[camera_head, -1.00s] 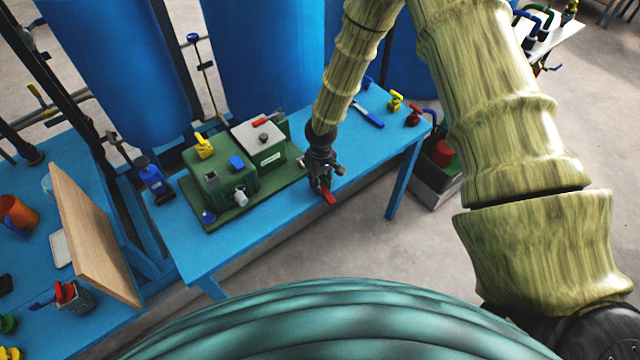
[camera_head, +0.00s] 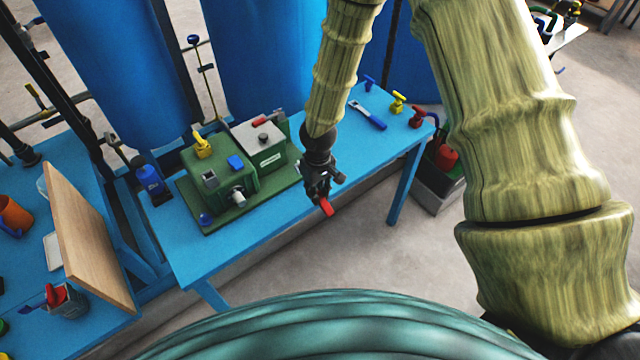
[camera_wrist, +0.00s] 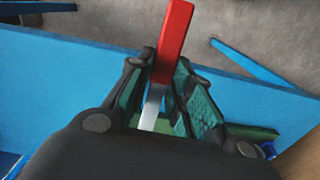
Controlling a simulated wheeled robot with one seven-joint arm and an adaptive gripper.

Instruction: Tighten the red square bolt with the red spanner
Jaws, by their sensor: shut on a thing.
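My gripper (camera_head: 320,188) is shut on the red spanner (camera_head: 326,207) near the front edge of the blue table, in front of the green machine. In the wrist view the spanner's red handle (camera_wrist: 173,45) sticks out past the fingers of my gripper (camera_wrist: 168,88). Its bare metal shank (camera_wrist: 152,108) runs back between them. The spanner's head is hidden. I cannot pick out the red square bolt for sure. A small red-tipped part (camera_head: 277,115) shows at the back of the machine, too small to identify.
The green machine (camera_head: 222,177) stands on the blue table (camera_head: 270,232). A blue-handled tool (camera_head: 368,117) and yellow (camera_head: 397,101) and red (camera_head: 417,115) valve-like parts lie to the right. A blue bottle (camera_head: 151,180) stands at the left. Open floor lies in front.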

